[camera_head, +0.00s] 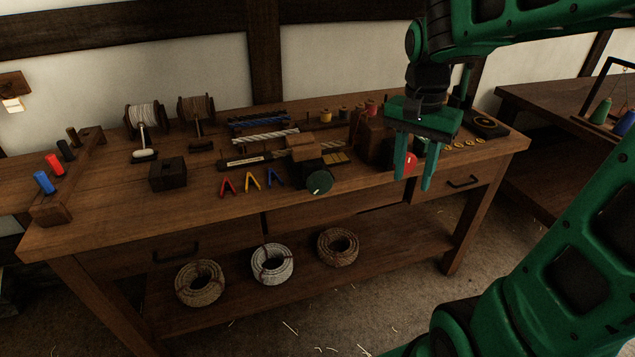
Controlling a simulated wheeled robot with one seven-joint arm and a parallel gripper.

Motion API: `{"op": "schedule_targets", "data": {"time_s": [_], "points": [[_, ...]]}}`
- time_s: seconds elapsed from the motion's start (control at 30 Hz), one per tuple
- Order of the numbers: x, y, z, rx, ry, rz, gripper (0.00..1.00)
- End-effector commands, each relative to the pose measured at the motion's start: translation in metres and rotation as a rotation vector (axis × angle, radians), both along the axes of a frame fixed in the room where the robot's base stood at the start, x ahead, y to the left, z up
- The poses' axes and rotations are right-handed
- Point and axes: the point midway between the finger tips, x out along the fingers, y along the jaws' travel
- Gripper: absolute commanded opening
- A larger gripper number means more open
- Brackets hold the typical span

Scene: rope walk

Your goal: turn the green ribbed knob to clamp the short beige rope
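The green ribbed knob (319,182) faces the front of the wooden workbench, with a small pale mark on its face. It sits at the front of a wooden clamp block (302,150). A short light rope piece (247,160) lies along a dark holder to the left of the block; I cannot tell for certain that it is the beige rope. My gripper (413,178) hangs to the right of the knob, fingers pointing down and apart, with a gap between them. It is clear of the knob. A red round thing (410,163) shows behind the fingers.
Red, yellow and blue clips (252,179) lie left of the knob. A dark box (168,174) and rope spools (143,117) stand farther left. A wooden block (373,143) stands between knob and gripper, farther back. Rope coils (272,264) lie on the lower shelf.

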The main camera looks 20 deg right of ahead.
Motion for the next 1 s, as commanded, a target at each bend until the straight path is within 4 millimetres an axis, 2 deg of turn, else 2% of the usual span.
{"op": "schedule_targets", "data": {"time_s": [0.03, 0.2, 0.3, 0.4, 0.5, 0.67, 0.77, 1.0], "points": [[0.027, 0.014, 0.002, -0.002, -0.004, -0.058, 0.38], [0.097, 0.070, 0.004, 0.015, -0.026, -0.277, 0.38], [0.126, 0.100, 0.003, 0.033, -0.031, -0.384, 0.38], [0.145, 0.123, 0.001, 0.050, -0.032, -0.465, 0.38], [0.155, 0.138, 0.001, 0.061, -0.031, -0.514, 0.38], [0.160, 0.145, -0.006, 0.066, -0.029, -0.541, 0.38], [0.159, 0.145, -0.018, 0.065, -0.028, -0.541, 0.38], [0.159, 0.144, -0.060, 0.065, -0.028, -0.540, 0.38]]}}
